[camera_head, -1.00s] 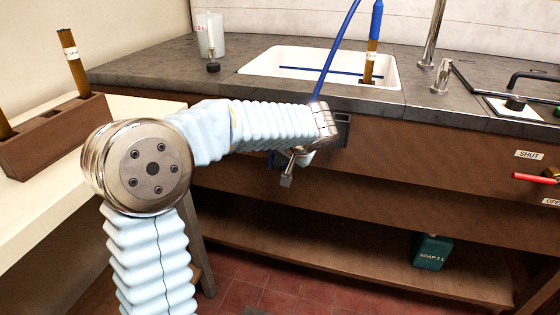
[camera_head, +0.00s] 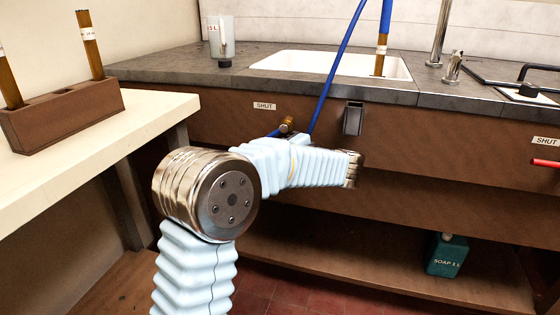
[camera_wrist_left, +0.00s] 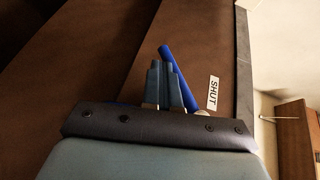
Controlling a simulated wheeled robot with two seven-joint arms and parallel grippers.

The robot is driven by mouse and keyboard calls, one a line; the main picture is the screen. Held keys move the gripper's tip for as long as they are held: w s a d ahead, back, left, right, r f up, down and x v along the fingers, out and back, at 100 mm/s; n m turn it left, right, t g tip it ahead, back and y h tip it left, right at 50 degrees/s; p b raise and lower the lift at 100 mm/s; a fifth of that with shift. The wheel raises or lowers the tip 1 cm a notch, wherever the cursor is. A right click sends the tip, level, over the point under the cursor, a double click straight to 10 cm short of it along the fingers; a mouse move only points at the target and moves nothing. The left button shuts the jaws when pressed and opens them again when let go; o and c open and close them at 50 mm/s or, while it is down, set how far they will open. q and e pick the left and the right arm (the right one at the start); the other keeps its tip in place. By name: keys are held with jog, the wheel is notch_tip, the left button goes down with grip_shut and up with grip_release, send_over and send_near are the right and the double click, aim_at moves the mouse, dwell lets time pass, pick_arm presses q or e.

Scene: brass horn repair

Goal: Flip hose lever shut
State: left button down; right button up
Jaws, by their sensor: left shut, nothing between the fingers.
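In the head view a brass valve (camera_head: 287,125) sits on the brown cabinet front below the counter. A blue hose (camera_head: 330,75) runs from near it up past the sink, and a SHUT label (camera_head: 264,105) is at its upper left. My left forearm covers the area below the valve, and my left gripper is hidden there. In the wrist view my left gripper (camera_wrist_left: 162,68) is shut and empty. A straight blue bar (camera_wrist_left: 179,76) lies right beside or behind the fingers; I cannot tell if they touch. The SHUT label (camera_wrist_left: 214,90) is right of it. My right gripper is out of view.
A red lever (camera_head: 545,162) with its own SHUT label (camera_head: 545,141) is at the right edge. A dark metal bracket (camera_head: 353,118) hangs under the counter. A pale bench (camera_head: 160,110) with a brown rack (camera_head: 60,118) stands left. A soap bottle (camera_head: 446,256) is on the lower shelf.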

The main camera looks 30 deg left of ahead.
pick_arm(q)
jog(key=shift+s+a+r+m+t+y+b, duration=0.15)
jog(key=shift+a+r+m+y+b, duration=0.2)
jog(key=shift+a+r+y+b, duration=0.3)
jog(key=shift+s+a+r+m+t+y+b, duration=0.15)
jog(key=shift+a+r+m+y+b, duration=0.2)
jog(key=shift+a+r+y+b, duration=0.3)
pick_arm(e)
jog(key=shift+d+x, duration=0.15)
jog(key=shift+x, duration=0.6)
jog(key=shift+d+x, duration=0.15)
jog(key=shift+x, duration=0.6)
pick_arm(q)
jog(key=shift+a, duration=0.1)
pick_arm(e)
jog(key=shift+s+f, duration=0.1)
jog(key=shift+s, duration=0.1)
pick_arm(q)
jog(key=shift+f, duration=0.1)
